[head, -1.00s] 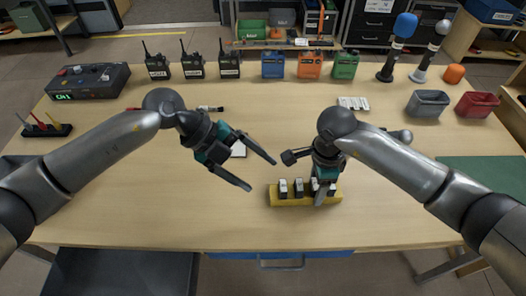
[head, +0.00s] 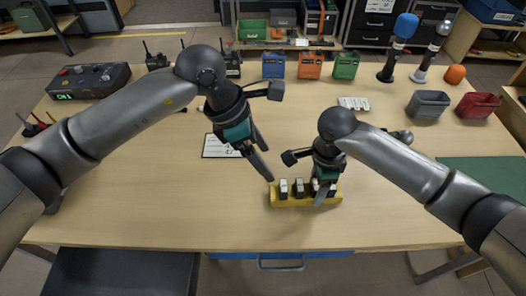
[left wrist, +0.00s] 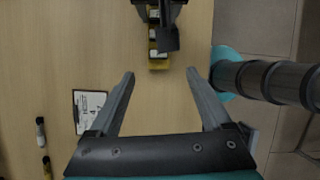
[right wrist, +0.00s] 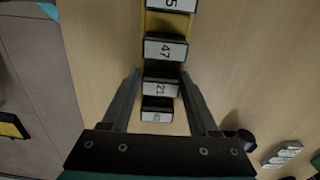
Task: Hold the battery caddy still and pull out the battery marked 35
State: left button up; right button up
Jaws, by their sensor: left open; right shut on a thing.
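The yellow battery caddy (head: 306,202) lies on the table in the head view, with several black batteries with white labels standing in a row. In the right wrist view a battery whose label is cut off to a 5 (right wrist: 170,5) is at the top edge. Below it are batteries marked 47 (right wrist: 165,48) and 21 (right wrist: 161,88), and one more with an unclear label (right wrist: 157,116). My right gripper (head: 322,194) is shut on the caddy, with fingers on both its sides. My left gripper (head: 264,163) is open and empty, above and left of the caddy's left end (left wrist: 158,65).
A clipboard (head: 219,147) lies left of the caddy. The table's front is clear.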

aim_at(284, 185)
pick_arm(q)
jog(key=shift+m, duration=0.6)
jog(key=x, duration=1.2)
jog(key=shift+w, duration=0.15)
jog(key=shift+r, duration=0.1)
grip_shut()
dwell(0.3)
